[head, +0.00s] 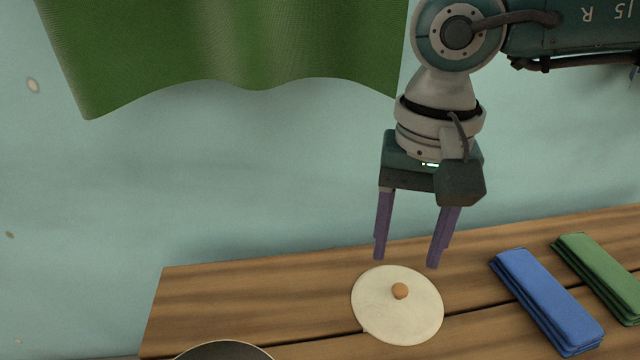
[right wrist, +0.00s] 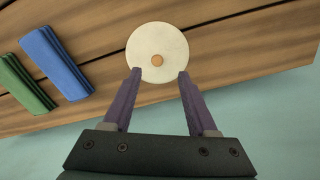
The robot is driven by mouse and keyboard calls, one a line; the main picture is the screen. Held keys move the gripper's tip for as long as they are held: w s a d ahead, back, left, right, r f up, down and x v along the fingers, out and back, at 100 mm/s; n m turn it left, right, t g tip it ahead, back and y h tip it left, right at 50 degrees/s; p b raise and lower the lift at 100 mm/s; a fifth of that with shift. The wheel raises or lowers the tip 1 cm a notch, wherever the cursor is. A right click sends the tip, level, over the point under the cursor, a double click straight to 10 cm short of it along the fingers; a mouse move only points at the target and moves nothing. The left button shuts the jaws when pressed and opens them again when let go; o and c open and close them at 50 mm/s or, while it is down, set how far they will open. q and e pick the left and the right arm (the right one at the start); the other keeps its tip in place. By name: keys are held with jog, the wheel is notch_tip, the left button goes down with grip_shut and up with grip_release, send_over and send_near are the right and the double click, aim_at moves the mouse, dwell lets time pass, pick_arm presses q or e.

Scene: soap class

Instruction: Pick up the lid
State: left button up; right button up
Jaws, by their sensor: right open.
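The lid (head: 380,310) is a round cream disc with a small orange-brown knob (head: 400,291), lying flat on the wooden table. My right gripper (head: 406,262) points down with its purple fingers apart, above the table and just behind the lid in the head view. In the right wrist view the lid (right wrist: 157,40) lies beyond the open fingertips (right wrist: 160,72), its knob (right wrist: 157,60) roughly centred between them. Nothing is between the fingers. My left gripper is not in view.
A folded blue cloth (head: 545,300) and a folded green cloth (head: 600,275) lie to the right of the lid on the wooden table (head: 230,295). A dark round object (head: 222,352) is cut off at the bottom edge. A green curtain (head: 220,45) hangs on the wall behind.

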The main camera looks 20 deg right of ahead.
aim_at(401, 288)
jog(key=shift+f, duration=0.85)
jog(key=f+b, duration=0.2)
jog(key=f, duration=0.1)
jog(key=f+b, duration=0.1)
jog(key=f, duration=0.1)
jog(key=shift+d+f+b, duration=0.2)
jog(key=shift+d+b, duration=0.1)
jog(key=shift+r, duration=0.1)
grip_shut()
